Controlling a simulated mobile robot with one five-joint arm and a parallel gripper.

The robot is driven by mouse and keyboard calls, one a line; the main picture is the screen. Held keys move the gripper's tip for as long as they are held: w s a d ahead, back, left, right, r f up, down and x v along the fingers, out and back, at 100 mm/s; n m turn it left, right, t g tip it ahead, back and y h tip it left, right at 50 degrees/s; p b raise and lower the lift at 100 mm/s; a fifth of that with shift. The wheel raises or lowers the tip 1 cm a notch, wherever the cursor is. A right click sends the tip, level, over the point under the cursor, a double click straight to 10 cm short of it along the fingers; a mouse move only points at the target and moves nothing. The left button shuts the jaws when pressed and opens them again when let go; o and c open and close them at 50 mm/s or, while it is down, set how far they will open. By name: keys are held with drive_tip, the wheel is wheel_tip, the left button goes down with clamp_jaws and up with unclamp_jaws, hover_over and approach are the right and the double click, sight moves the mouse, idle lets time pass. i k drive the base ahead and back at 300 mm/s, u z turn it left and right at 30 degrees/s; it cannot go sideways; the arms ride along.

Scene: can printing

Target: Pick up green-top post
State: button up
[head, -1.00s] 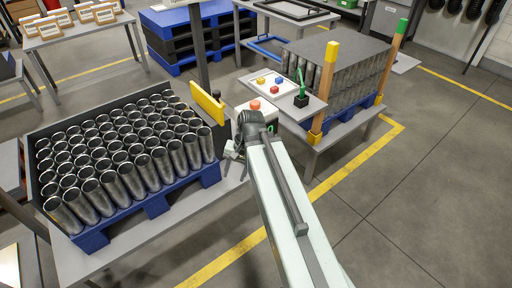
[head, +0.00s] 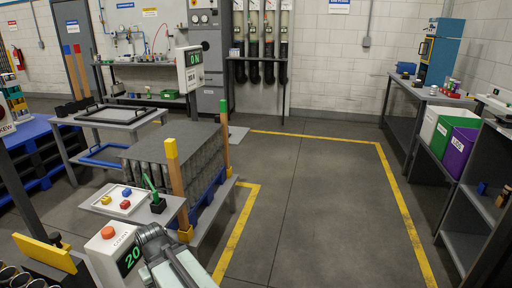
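The green-top post (head: 226,145) is an upright wooden post with a green top. It stands at the far right corner of a block of stacked cans (head: 178,155) on a blue pallet. A similar post with a yellow top (head: 175,180) stands at the near corner. My gripper (head: 148,234) is at the bottom of the head view, lower left of both posts and apart from the green-top one. Its fingers are not clear, so I cannot tell if it is open or shut.
Grey floor (head: 310,200) inside yellow lines is clear on the right. Shelving with green and purple bins (head: 458,150) stands farther right.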

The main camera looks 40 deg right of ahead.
sight(223, 102)
drive_tip(key=z, duration=2.5)
drive_tip(key=k, duration=1.45)
drive_tip(key=u, duration=1.2)
drive_tip(key=i, duration=1.7)
